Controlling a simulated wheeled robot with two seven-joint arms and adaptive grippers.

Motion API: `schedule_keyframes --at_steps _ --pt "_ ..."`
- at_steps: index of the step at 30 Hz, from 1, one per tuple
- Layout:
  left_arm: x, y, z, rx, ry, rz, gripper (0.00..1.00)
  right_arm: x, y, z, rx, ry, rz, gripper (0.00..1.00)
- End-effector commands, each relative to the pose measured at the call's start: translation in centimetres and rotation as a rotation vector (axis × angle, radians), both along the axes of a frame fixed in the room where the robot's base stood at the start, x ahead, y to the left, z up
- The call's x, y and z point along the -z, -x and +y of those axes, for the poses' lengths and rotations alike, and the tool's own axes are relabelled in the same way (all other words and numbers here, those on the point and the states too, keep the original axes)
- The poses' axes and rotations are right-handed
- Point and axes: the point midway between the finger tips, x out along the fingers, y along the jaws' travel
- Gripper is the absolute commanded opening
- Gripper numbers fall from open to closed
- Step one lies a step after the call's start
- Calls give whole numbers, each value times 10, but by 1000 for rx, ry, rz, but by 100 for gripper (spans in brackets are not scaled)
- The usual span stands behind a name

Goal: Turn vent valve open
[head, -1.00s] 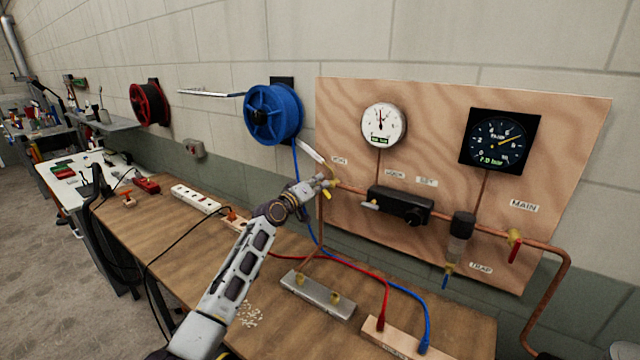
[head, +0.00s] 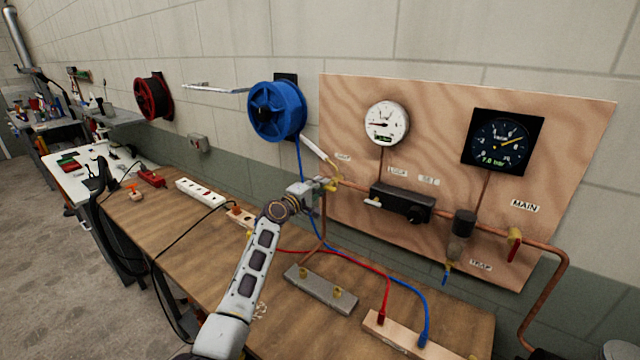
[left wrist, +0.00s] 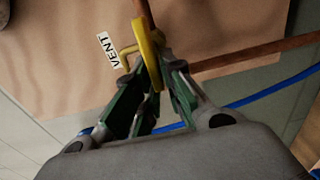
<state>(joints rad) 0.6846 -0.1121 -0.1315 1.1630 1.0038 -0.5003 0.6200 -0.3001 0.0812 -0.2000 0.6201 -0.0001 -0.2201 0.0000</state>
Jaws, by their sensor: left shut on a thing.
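The vent valve has a yellow handle (left wrist: 148,52), large in the left wrist view below the copper pipe and beside the VENT label (left wrist: 108,50). My left gripper (left wrist: 150,92) is shut on this yellow handle, with a green-lined finger on each side. In the head view my left gripper (head: 326,184) is at the left edge of the plywood panel, where the valve (head: 335,178) is small and partly hidden by the fingers. My right gripper is in neither view.
The plywood panel (head: 560,130) carries a white gauge (head: 387,123), a black gauge (head: 502,142), a black regulator (head: 402,203) and a red-handled main valve (head: 514,246). A blue hose reel (head: 277,111) hangs left of it. Hoses and a metal block (head: 321,289) lie on the bench.

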Motion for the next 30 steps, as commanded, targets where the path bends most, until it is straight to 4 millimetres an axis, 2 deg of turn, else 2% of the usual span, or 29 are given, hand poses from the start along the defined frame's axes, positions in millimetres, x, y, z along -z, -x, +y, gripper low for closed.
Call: schedule_keyframes --at_steps 14,15,19,30 --pt "3 0 1 0 16 14 0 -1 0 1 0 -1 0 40" --pt "3 0 1 0 16 14 13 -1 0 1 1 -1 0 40" --pt "2 0 0 0 16 13 30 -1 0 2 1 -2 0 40" --pt "1 0 0 0 16 12 30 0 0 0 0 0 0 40"
